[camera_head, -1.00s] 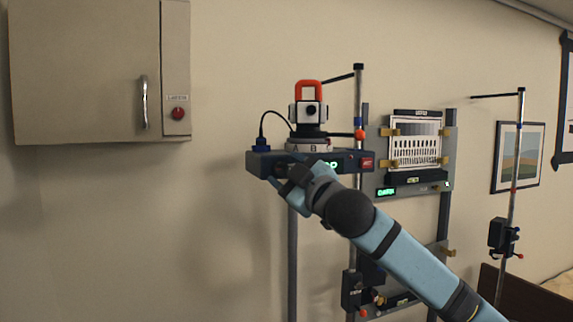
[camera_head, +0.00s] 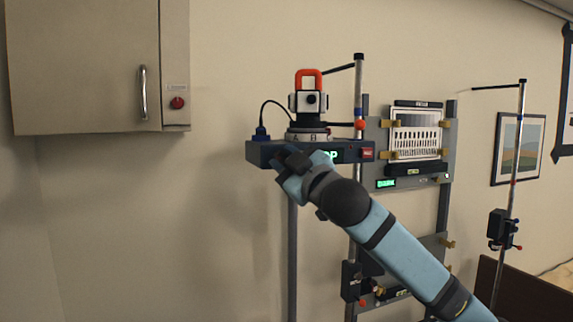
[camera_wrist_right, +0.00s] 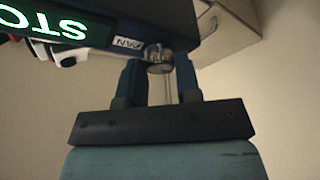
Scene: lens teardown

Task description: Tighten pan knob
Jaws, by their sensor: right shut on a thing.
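In the head view, the right gripper (camera_head: 288,160) reaches the lower front of the box (camera_head: 261,152) and hides the knob there. A white and black instrument with a red-orange handle (camera_head: 308,100) stands on the box. My left gripper is not in view.
A lit green display (camera_wrist_right: 45,24) sits on the box, partly hidden in the head view. A post (camera_head: 359,90) stands close to the right of the instrument, with a panel (camera_head: 408,172) beyond. A wall cabinet (camera_head: 85,65) hangs at the left.

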